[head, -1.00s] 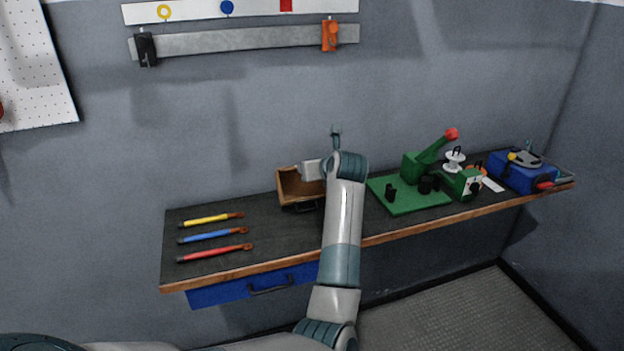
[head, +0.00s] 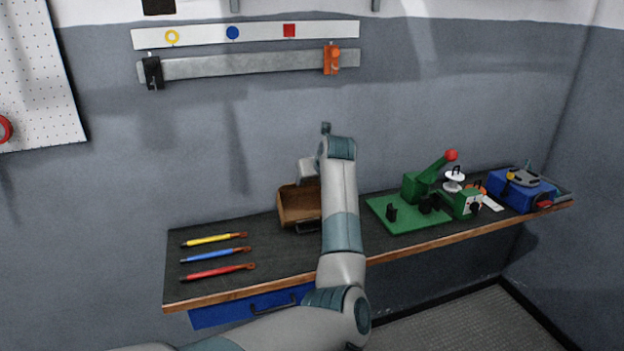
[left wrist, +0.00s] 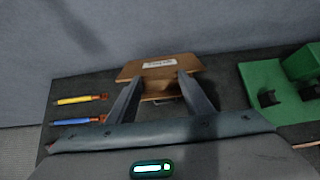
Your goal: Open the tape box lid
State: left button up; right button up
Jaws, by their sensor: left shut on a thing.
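The tape box (head: 298,205) is a brown wooden box near the back of the bench, and its interior shows in the head view. In the left wrist view its lid (left wrist: 160,66) is a brown panel with a white label, standing raised and tilted above the box. My left gripper (left wrist: 158,78) is shut on the lid, with one dark finger at each side of it. In the head view my left gripper (head: 308,172) is just above the box, and my arm hides its right side. The exact finger contact is hard to see. My right gripper is not in view.
Yellow (head: 212,240), blue (head: 213,255) and red (head: 216,272) handled tools lie at the bench's left. A green fixture (head: 408,212) stands right of the box, and a blue case (head: 522,192) is at the far right. The wall is close behind.

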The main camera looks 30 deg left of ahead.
pick_arm(q)
jog(key=shift+s+d+f, duration=0.1)
jog(key=shift+f, duration=0.2)
jog(key=o, duration=1.5)
jog(key=shift+r, duration=0.25)
jog(key=b+v, duration=0.6)
jog(key=v, duration=1.1)
